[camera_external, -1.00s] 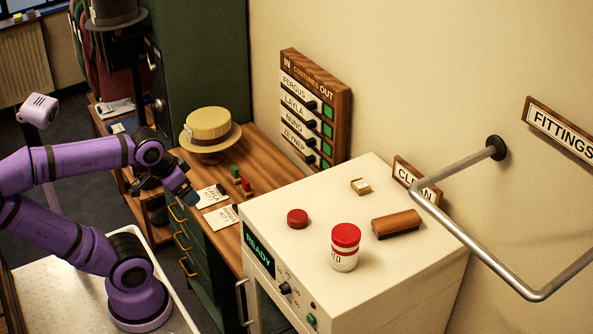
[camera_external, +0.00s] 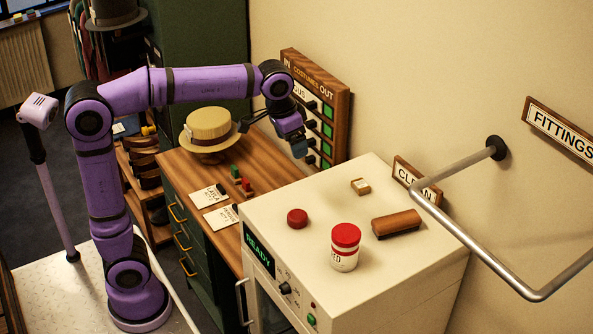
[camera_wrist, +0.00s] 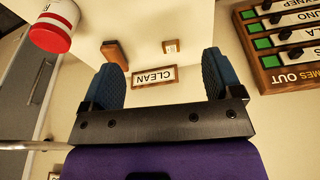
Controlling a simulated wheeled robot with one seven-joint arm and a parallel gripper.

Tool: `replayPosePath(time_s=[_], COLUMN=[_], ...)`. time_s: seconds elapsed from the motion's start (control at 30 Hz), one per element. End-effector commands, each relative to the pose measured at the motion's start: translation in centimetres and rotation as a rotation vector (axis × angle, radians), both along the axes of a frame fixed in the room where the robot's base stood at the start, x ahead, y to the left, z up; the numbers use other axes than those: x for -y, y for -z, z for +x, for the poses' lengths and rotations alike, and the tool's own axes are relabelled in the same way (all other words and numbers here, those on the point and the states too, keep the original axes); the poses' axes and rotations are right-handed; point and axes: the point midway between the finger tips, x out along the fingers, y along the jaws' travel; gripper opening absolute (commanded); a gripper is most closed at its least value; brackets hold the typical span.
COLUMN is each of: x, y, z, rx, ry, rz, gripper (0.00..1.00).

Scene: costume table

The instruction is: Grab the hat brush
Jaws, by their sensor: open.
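The hat brush seems to be the brown, wooden-backed block (camera_external: 396,223) lying on the white cabinet top, near its wall side. It also shows in the wrist view, at upper left (camera_wrist: 115,52); its bristles cannot be made out. My gripper (camera_external: 300,148) is in the air in front of the costume board, left of and behind the cabinet top, apart from the brush. In the wrist view its two blue pads (camera_wrist: 160,75) are spread with nothing between them.
On the white cabinet (camera_external: 300,255) stand a red-lidded jar (camera_external: 345,247), a red round piece (camera_external: 297,218) and a small cream block (camera_external: 360,186). A CLEAN sign (camera_external: 417,181) stands behind. A metal rail (camera_external: 465,235) juts out at right. A straw hat (camera_external: 209,132) sits left.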

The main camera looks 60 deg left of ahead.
Motion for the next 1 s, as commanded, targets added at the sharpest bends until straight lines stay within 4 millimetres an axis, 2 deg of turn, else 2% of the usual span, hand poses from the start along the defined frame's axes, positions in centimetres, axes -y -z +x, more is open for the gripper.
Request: replayPosePath(time_s=[0.03,0.1,0.3,0.6,0.8,1.0], x=[1.3,2.9,7.9,16.1,19.9,21.1], y=[0.1,0.2,1.4,5.4,7.9,9.2], z=[1.8,4.0,9.7,16.5,18.8,19.3], rx=[-0.016,-0.036,-0.094,-0.177,-0.213,-0.224], ry=[0.011,0.021,0.051,0.091,0.105,0.111], rz=[0.003,0.005,0.016,0.038,0.051,0.055], gripper=[0.85,0.85,0.85,0.85,0.85,0.85])
